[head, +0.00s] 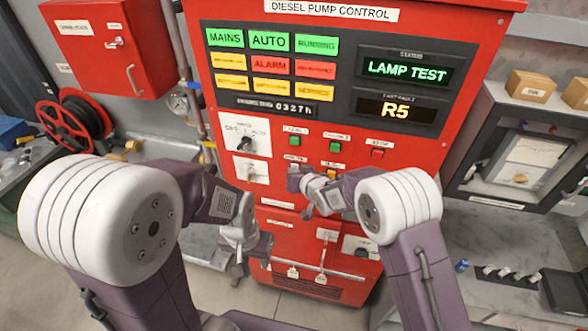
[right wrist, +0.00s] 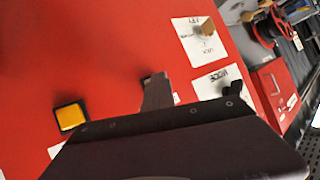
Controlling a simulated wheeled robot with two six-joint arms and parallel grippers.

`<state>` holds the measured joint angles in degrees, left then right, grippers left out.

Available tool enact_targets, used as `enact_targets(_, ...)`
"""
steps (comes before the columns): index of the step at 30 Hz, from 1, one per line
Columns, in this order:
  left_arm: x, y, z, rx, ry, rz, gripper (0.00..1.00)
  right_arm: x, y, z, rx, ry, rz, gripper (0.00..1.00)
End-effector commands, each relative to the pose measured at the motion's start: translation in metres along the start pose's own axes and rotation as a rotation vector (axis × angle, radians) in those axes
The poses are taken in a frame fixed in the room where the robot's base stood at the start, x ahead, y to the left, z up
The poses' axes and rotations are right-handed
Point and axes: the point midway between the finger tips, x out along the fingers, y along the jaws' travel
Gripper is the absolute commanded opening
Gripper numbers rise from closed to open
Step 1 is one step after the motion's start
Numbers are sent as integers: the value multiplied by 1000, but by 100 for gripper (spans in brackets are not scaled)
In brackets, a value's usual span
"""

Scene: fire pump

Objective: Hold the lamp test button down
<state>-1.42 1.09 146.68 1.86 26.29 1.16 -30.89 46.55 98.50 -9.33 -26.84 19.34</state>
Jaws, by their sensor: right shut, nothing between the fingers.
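The red pump control panel (head: 220,100) stands in front of me. Its upper display (head: 407,71) reads LAMP TEST in green, and the indicator lamps (head: 269,64) are lit green, red and yellow. My right gripper (head: 294,178) is shut, its tips at the panel face in the lower button row. In the right wrist view the shut fingers (right wrist: 157,90) meet the red face. The button under the tips is hidden, so I cannot see its travel. My left gripper (head: 240,264) hangs low before the panel, apart from the buttons; its jaw opening is unclear.
A yellow button (head: 333,174) is right of my right fingertips, with two green buttons (head: 295,141) (head: 335,146) and a red button (head: 377,153) above. A mode selector (head: 245,143) and a key switch (head: 251,172) are left. A hose reel (head: 75,122) stands far left.

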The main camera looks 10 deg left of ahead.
Motion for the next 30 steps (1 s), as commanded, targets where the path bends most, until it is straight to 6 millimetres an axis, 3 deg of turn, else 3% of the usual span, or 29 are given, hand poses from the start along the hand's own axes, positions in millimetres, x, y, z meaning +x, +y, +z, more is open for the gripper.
enact_targets(30, 17, 0, 2, 0, 0, 0, 36, -22, -17, 19, -1, 1, -2, 0)
